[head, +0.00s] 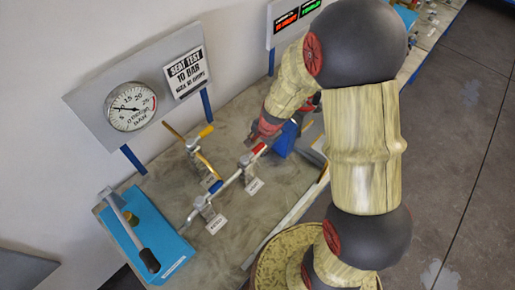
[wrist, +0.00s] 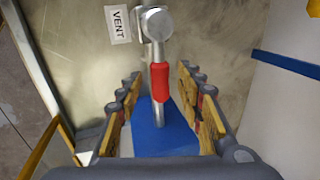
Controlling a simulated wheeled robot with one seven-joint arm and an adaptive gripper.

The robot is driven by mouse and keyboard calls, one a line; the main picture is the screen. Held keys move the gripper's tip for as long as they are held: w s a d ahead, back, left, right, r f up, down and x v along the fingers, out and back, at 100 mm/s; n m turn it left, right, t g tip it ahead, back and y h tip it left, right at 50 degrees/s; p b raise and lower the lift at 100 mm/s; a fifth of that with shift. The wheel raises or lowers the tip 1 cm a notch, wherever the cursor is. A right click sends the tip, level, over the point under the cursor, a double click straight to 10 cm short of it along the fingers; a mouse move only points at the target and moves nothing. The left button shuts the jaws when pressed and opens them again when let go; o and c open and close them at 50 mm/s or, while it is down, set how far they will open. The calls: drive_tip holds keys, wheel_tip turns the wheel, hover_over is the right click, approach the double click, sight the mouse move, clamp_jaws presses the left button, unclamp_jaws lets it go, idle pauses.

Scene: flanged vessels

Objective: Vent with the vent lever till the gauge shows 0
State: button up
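The vent lever has a red grip (wrist: 160,82) on a metal stem, beside a VENT label (wrist: 118,24) in the wrist view. In the head view its red grip (head: 259,148) shows just below my gripper (head: 266,134). My gripper (wrist: 157,78) is open in the wrist view, with one finger on each side of the red grip and gaps on both sides. The round gauge (head: 130,106) is on the grey panel at the left in the head view. Its needle points left, toward the low numbers; the exact reading is too small to tell.
Other valve levers, yellow (head: 206,131) and blue (head: 215,187), stand close by on the bench (head: 150,185). A blue hand pump (head: 150,235) is at the left front. A blue part (wrist: 160,135) lies under the lever's end. A SEAT TEST sign (head: 186,72) is behind.

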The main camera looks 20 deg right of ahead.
drive_tip(key=shift+w+f, duration=0.1)
drive_tip(key=shift+f, duration=0.35)
clamp_jaws()
idle(0.3)
idle(0.4)
